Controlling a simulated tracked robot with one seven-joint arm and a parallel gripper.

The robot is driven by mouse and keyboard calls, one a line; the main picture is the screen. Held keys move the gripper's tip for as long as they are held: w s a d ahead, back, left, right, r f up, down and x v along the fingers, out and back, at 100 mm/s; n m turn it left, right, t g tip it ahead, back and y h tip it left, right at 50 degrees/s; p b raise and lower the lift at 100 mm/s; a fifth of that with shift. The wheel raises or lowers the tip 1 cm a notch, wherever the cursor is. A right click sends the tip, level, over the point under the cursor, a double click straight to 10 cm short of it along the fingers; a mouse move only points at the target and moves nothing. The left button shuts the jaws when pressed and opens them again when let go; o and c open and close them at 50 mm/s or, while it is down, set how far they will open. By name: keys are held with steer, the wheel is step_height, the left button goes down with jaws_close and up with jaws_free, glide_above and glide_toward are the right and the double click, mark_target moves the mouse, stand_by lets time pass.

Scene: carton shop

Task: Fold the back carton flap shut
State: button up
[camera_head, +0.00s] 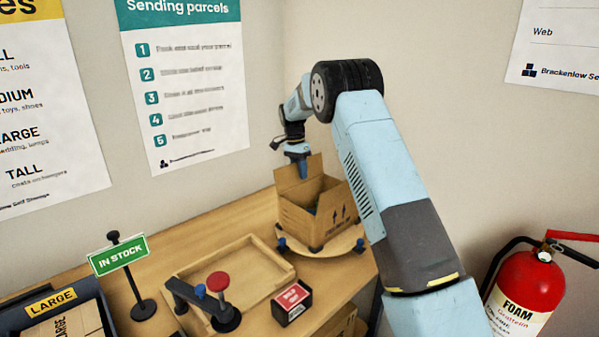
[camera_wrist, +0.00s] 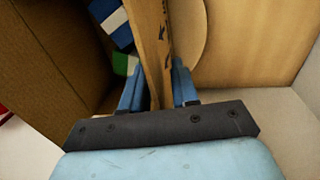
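The brown carton (camera_head: 302,226) stands on a round wooden disc (camera_head: 345,240) at the back of the bench, its top open. One flap (camera_head: 296,186) stands upright on its far left side, below my gripper (camera_head: 299,166). In the wrist view, my gripper (camera_wrist: 158,85) has its two blue fingers apart, with a printed cardboard panel (camera_wrist: 153,40) between them. There seems to be a small gap beside the right finger. I cannot tell for sure which panel this is. Blue-and-white and green items (camera_wrist: 122,62) lie inside the carton.
An IN STOCK sign (camera_head: 118,255) and a dark crate (camera_head: 50,302) stand farther left. A fire extinguisher (camera_head: 527,290) is at right.

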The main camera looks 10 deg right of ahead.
steer(key=shift+c, duration=0.3)
jaws_close()
stand_by(1.0)
